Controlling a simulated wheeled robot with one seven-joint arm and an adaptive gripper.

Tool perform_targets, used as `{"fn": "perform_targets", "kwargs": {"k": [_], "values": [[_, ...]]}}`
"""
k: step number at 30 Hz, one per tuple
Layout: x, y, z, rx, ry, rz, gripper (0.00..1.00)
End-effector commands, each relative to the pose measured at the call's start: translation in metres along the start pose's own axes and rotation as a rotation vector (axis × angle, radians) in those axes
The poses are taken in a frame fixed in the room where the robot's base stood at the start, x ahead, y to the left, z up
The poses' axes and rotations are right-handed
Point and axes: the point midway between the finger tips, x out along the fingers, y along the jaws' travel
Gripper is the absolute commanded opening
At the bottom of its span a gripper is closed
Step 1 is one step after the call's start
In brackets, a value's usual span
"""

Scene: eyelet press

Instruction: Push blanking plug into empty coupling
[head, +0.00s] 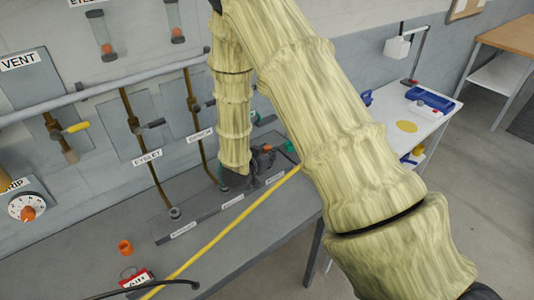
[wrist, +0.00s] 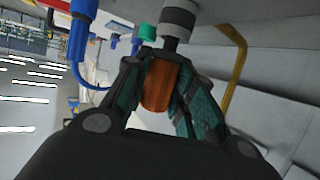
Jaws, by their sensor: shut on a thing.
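My gripper (wrist: 162,100) is shut on an orange cylinder, which I take as the blanking plug (wrist: 157,85). In the wrist view the plug sits between the two dark, teal-padded fingers. A grey-and-white cylindrical fitting (wrist: 179,20) is right beyond the plug's far end; I cannot tell whether they touch. In the head view my gripper (head: 236,182) points down at the grey coupling strip (head: 190,222) on the bench, and my arm hides part of the strip. A coupling (head: 175,213) at the strip's left end has a brown hose above it.
A loose orange cap (head: 125,246) and a red tag (head: 136,279) lie on the bench at the front left. A yellow line (head: 222,235) crosses the bench, with a black cable (head: 165,284) near its front. Green and orange fittings (head: 268,148) stand close right of my gripper.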

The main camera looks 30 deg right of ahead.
Motion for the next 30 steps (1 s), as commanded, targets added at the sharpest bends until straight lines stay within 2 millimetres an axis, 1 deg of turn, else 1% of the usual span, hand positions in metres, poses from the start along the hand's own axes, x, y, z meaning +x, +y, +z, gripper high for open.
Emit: {"fn": "perform_targets", "kwargs": {"k": [24,28,29,30], "values": [[0.005,0.0,0.012,0.0,0.0,0.0,0.01],[0.005,0.0,0.011,0.0,0.0,0.0,0.01],[0.005,0.0,0.011,0.0,0.0,0.0,0.27],[0.005,0.0,0.011,0.0,0.0,0.0,0.35]]}}
